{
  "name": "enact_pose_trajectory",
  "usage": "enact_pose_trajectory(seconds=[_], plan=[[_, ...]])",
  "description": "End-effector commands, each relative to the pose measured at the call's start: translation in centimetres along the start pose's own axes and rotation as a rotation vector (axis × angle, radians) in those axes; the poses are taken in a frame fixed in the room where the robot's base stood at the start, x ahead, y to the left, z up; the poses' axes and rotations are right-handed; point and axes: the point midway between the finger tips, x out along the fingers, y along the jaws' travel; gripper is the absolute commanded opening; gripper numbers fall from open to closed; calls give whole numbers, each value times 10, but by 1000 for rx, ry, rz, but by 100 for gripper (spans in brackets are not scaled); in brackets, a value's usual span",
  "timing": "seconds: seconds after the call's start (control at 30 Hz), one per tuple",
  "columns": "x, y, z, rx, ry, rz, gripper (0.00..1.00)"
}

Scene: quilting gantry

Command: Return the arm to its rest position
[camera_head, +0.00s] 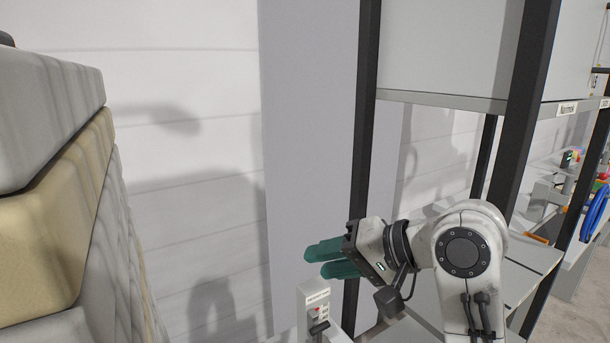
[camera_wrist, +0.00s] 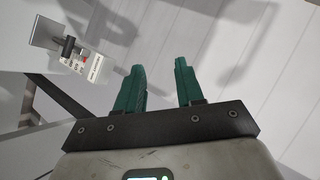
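My gripper (camera_head: 322,260) is in the lower middle of the head view, at the end of my white arm, with its green fingers pointing left. In the wrist view the two green fingers (camera_wrist: 160,82) stand apart with nothing between them, so the gripper is open and empty. Beyond the fingers is the pale panelled wall. My arm bends at a round joint in front of the shelf frame. Part of the arm below the joint is cut off by the picture edge.
A small control box (camera_head: 314,308) with a lever stands just below my gripper; it also shows in the wrist view (camera_wrist: 82,58). A black-posted shelf frame (camera_head: 366,150) is close behind my arm. Stacked grey and tan padded blocks (camera_head: 60,190) fill the left. Open space lies between them.

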Motion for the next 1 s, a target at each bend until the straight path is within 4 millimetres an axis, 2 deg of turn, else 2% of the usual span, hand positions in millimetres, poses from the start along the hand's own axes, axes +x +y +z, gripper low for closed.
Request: enact_pose_trajectory(seconds=[0.03,0.23,0.37,0.5,0.6,0.73,0.8,0.9,1.0], plan=[[7,34,14,15,6,39,37],[13,150,74,23,28,220,37],[5,219,125,22,13,356,37],[-14,285,188,13,-31,510,37],[-35,325,237,0,-81,624,37],[-70,365,301,-23,-166,766,37],[-89,380,331,-35,-215,832,37],[-113,394,364,-53,-276,906,37],[-129,401,384,-67,-318,952,37]])
